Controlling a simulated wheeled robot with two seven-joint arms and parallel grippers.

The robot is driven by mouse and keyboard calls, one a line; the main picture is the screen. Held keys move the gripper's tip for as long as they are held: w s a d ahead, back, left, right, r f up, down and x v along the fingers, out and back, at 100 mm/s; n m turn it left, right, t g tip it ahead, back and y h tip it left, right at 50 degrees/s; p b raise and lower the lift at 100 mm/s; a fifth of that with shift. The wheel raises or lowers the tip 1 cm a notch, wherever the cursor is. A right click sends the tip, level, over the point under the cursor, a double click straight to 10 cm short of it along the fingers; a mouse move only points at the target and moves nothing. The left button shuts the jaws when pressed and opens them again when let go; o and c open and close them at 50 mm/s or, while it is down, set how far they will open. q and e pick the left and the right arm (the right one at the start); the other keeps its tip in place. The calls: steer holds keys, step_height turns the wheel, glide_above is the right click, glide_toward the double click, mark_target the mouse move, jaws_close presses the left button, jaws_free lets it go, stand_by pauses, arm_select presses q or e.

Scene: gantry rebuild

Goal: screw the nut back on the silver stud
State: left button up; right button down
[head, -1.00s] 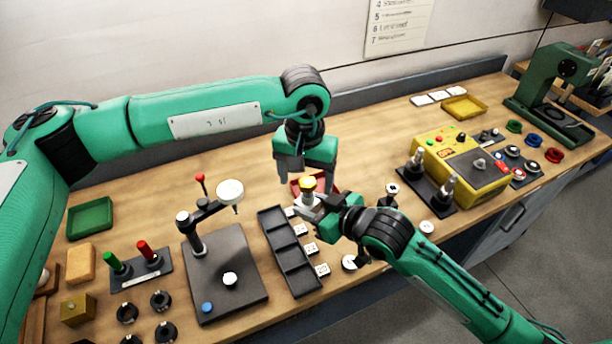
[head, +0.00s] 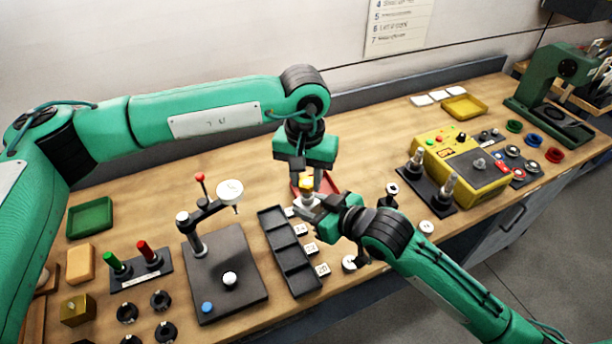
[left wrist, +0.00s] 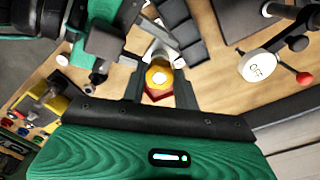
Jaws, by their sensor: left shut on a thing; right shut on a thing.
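The yellow nut (head: 306,184) is between my left gripper's fingers (head: 307,182), at the top of a pale silver piece (head: 304,200), the stud's body. In the left wrist view the nut (left wrist: 150,80) is a yellow ring around a pale round centre, with a finger on each side. My left gripper points down and is shut on the nut. My right gripper (head: 315,208) comes in from the right and is shut on the silver piece below the nut, holding it roughly upright. The fingers hide much of the stud and its thread.
A red tray (head: 329,182) lies just behind the held parts. A dark sectioned tray (head: 290,252) with small labelled white pieces stands front left. A black stand with an arm (head: 225,260) is further left. A yellow control box (head: 462,160) is right.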

arm_select(q)
steer(key=m, duration=0.6)
steer(key=shift+s, duration=0.15)
steer(key=o, duration=1.7)
steer(key=shift+o, duration=0.7)
steer(key=shift+d, duration=0.1)
steer(key=shift+d, duration=0.1)
steer(key=n, duration=0.6)
steer(key=shift+n, duration=0.4)
